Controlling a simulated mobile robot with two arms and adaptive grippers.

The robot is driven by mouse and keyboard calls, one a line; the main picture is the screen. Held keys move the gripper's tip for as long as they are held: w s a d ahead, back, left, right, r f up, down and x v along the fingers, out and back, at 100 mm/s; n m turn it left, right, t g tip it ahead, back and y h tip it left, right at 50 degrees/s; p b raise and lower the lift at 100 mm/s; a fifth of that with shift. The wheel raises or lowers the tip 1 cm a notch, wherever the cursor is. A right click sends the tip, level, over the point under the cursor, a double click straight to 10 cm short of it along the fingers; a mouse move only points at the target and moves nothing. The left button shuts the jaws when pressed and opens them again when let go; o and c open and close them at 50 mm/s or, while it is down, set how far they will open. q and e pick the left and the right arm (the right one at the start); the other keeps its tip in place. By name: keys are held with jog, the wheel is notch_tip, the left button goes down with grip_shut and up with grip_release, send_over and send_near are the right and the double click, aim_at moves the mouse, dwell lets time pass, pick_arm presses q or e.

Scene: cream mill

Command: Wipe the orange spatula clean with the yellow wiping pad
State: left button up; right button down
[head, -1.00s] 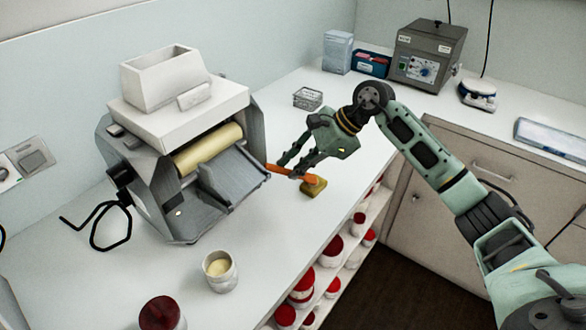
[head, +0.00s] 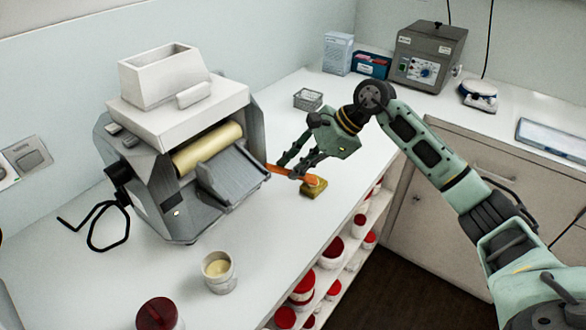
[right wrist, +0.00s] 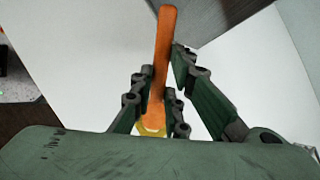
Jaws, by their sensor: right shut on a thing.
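The orange spatula (head: 281,170) is held in my right gripper (head: 288,171), which is shut on it beside the mill. One end of the spatula lies at the yellow wiping pad (head: 314,188), which rests on the white counter. In the head view that end overlaps the pad's top and seems to touch it. In the right wrist view the orange spatula (right wrist: 164,55) runs up between the fingers of my right gripper (right wrist: 160,92), and a bit of the yellow pad (right wrist: 152,131) shows at its lower end. My left gripper is not in view.
The cream mill (head: 185,135) stands close left of my right gripper. A cream-filled jar (head: 219,272) and a red-lidded jar (head: 159,315) stand in front. A small wire basket (head: 307,99) is behind. Red-lidded tubs (head: 303,288) fill shelves under the counter edge.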

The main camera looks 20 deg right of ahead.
jog(key=shift+a, duration=0.75)
jog(key=shift+d+b, duration=0.5)
jog(key=shift+d, duration=0.35)
jog(key=shift+r+p, duration=1.5)
jog(key=shift+r, duration=1.55)
jog(key=shift+f, duration=0.1)
